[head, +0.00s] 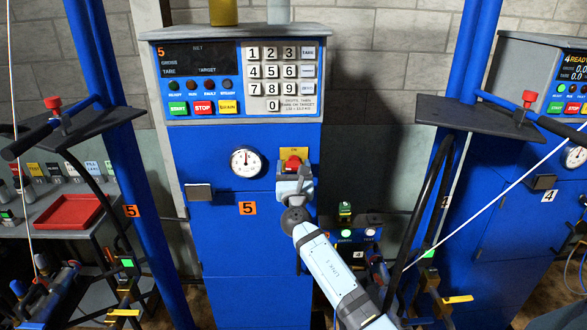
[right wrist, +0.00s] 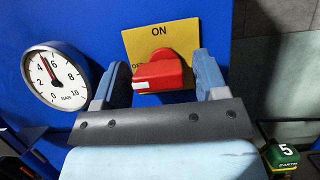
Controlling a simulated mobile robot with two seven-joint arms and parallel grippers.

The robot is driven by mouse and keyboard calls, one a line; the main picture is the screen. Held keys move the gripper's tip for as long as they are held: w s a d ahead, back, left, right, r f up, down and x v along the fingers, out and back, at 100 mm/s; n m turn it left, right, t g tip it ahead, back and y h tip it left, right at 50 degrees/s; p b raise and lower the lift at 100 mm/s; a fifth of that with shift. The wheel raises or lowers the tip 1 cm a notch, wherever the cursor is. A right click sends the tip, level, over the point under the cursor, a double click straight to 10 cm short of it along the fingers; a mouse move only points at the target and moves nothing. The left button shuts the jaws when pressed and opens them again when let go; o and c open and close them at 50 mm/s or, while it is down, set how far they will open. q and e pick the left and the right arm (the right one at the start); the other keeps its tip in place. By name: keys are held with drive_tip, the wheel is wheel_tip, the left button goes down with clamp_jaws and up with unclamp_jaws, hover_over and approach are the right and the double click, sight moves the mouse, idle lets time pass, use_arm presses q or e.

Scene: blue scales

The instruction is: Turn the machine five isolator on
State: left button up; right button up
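Machine five (head: 222,230) is the blue cabinet in the middle of the head view, marked with an orange 5. Its isolator is a red knob (head: 291,163) on a yellow plate. In the right wrist view the red knob (right wrist: 158,72) lies roughly level, its white-marked end to the left beside the partly hidden "OFF" lettering. "ON" stands at the top of the yellow plate (right wrist: 150,42). My right gripper (right wrist: 160,78) is open, one finger on each side of the knob, with small apparent gaps. In the head view my right gripper (head: 293,182) covers the area just below the knob. My left gripper is not in view.
A round pressure gauge (head: 246,162) sits left of the isolator, and a grey box (head: 199,192) juts out lower left. A keypad panel (head: 244,80) is above. Blue posts with black handles flank the cabinet. Machine four (head: 520,185) stands at the right.

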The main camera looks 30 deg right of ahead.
drive_tip(key=c, duration=0.7)
drive_tip(key=shift+c, duration=0.2)
